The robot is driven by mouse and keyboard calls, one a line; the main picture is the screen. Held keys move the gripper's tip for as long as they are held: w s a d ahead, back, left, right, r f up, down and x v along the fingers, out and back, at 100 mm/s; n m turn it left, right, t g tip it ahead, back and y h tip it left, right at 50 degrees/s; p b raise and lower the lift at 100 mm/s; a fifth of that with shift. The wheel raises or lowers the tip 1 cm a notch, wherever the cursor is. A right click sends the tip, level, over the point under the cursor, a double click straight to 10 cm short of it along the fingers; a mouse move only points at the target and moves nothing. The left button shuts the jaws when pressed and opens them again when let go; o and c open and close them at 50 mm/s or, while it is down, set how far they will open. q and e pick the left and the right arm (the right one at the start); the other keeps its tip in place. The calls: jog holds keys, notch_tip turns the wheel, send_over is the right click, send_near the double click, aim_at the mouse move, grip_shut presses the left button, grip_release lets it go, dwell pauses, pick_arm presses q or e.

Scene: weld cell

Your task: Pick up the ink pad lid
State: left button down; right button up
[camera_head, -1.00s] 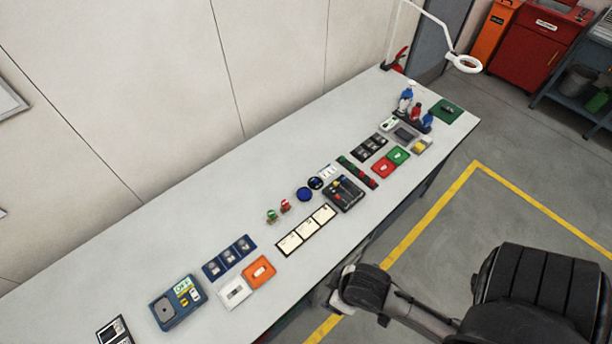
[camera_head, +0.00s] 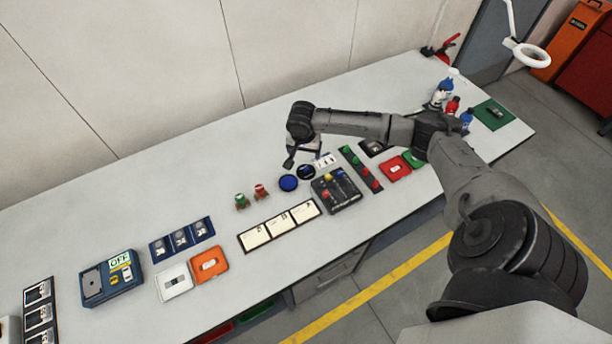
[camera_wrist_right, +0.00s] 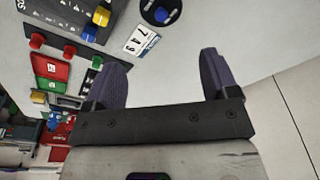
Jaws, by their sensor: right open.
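A round blue disc (camera_head: 288,183), which looks like the ink pad lid, lies flat on the table (camera_head: 365,100). Just right of it is a round black dish with a blue part (camera_head: 307,171), perhaps the ink pad; it also shows at the top of the right wrist view (camera_wrist_right: 160,12). My right gripper (camera_head: 303,156) is over the table just behind these two, pointing down. In the right wrist view its two fingers (camera_wrist_right: 162,75) are wide apart with only bare table between them. The blue disc is not seen in that view. My left gripper is not in view.
A white number card (camera_head: 324,160) and a black box with coloured knobs (camera_head: 335,190) are to the right. Small green and red stampers (camera_head: 251,196) stand left of the disc. White cards (camera_head: 280,225) lie in front. The table behind the disc is clear up to the wall.

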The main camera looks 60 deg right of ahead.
send_over(306, 169)
notch_tip(306, 169, down, 8)
jog(key=shift+s+a+b, duration=0.1)
jog(key=shift+s+b, duration=0.05)
jog(key=shift+b, duration=0.25)
jog(key=shift+f+b, duration=0.3)
jog(key=shift+f, duration=2.35)
jog(key=shift+c, duration=0.2)
grip_shut()
